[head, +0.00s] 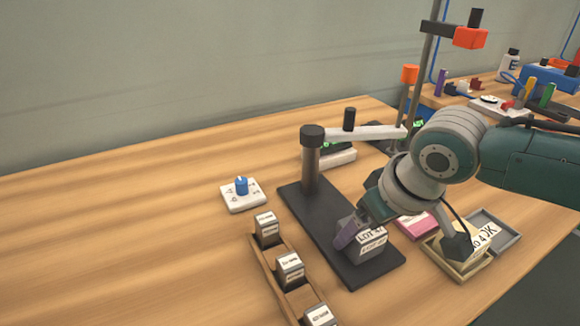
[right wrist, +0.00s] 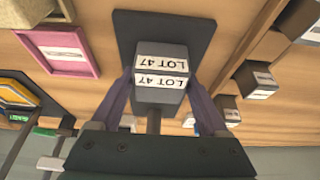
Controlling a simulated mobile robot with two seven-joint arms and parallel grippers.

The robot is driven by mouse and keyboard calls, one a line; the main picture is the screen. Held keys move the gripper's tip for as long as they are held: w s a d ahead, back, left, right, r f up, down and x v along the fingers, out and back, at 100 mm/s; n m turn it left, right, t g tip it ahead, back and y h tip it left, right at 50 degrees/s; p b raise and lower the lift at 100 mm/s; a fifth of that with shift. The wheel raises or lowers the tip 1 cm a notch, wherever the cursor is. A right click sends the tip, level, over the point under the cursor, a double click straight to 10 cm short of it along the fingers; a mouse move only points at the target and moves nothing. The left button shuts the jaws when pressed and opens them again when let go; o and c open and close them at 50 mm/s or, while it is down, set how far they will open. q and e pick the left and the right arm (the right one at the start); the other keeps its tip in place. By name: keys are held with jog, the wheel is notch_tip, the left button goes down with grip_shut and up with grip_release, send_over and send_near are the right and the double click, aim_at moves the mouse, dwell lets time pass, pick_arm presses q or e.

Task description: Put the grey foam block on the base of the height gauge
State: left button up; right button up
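The grey foam block (head: 372,246), labelled LOT 47, is at the front part of the height gauge's black base plate (head: 325,222). It looks upright and seems to rest on the plate, though a small gap cannot be ruled out. My right gripper (head: 355,234) has its purple fingers on two opposite sides of the block. In the right wrist view the block (right wrist: 162,78) sits between the fingertips, which seem to touch it, over the dark plate (right wrist: 190,32). The gauge's dark post (head: 311,165) rises from the plate's back part. My left gripper is not in view.
A wooden rack (head: 263,262) with several labelled blocks stands left of the base. A white plate with a blue knob (head: 241,188) lies behind it. A pink tray (head: 417,224) and a beige tray (head: 455,266) are to the right. The left of the table is clear.

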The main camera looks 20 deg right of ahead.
jog(key=shift+o, duration=1.4)
jog(key=shift+r, duration=0.1)
jog(key=shift+r, duration=0.35)
jog(key=p+v, duration=0.4)
jog(key=v, duration=0.7)
jog(key=s+a+f+n+y, duration=0.1)
jog(key=s+a+n, duration=0.1)
jog(key=s+a, duration=0.55)
jog(key=s+d+r+m+g+h, duration=0.1)
jog(key=s, duration=0.8)
